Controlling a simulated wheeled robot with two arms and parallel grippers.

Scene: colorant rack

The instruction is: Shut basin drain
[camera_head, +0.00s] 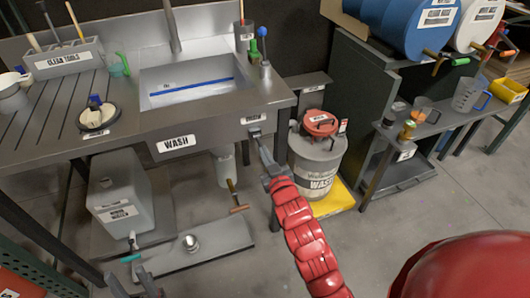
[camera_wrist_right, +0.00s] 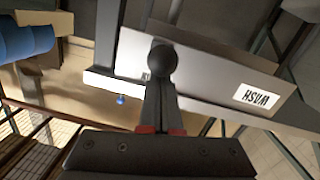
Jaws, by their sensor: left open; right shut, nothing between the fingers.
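The grey basin (camera_head: 190,85) is set in the workbench, with a blue line across its inside. A small labelled fixture (camera_head: 254,119) is on the bench front, right of the WASH label. In the right wrist view a round black knob (camera_wrist_right: 162,58) stands out from a grey panel. My right gripper (camera_head: 261,140) is shut and empty; its fingertips (camera_wrist_right: 160,85) are at the knob, but I cannot tell whether they touch it. Under the basin is a pipe with a wooden T-handle (camera_head: 236,198). My left gripper (camera_head: 133,284) is open and empty at the lower left.
A wash drum (camera_head: 315,160) with a red lid stands on a yellow base right of my right gripper. A white container (camera_head: 120,190) sits under the bench. A side table (camera_head: 440,130) with jugs is at the right. Grey floor between is open.

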